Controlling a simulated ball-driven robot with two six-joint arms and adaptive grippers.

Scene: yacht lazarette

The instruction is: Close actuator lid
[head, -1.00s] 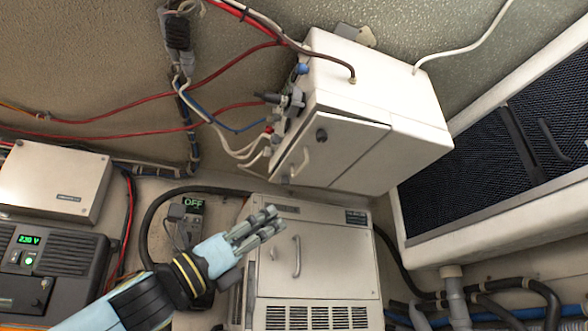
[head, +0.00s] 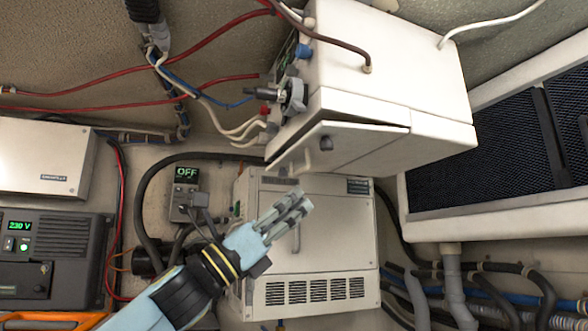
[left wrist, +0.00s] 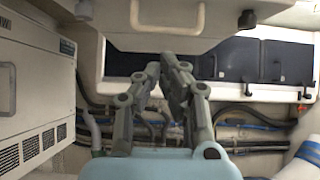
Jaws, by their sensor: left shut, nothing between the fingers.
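The white actuator box (head: 385,60) hangs at the upper middle of the head view. Its lid (head: 345,148), with a dark round knob, is ajar: a dark wedge-shaped gap shows along its upper edge. My left gripper (head: 297,202) is shut and empty. It is below the lid in the head view, in front of the lower white cabinet, and apart from the lid. In the left wrist view, a pale panel with a handle (left wrist: 167,22), likely the lid, is just beyond the fingertips (left wrist: 166,62). My right gripper is not in view.
The vented lower cabinet (head: 335,240) stands under the box; it shows at left in the wrist view (left wrist: 35,75). Cables and a blue-knobbed fitting crowd the box's left side. A mesh-fronted panel (head: 490,135) is at right, with hoses below. A 230 V unit (head: 50,250) is at left.

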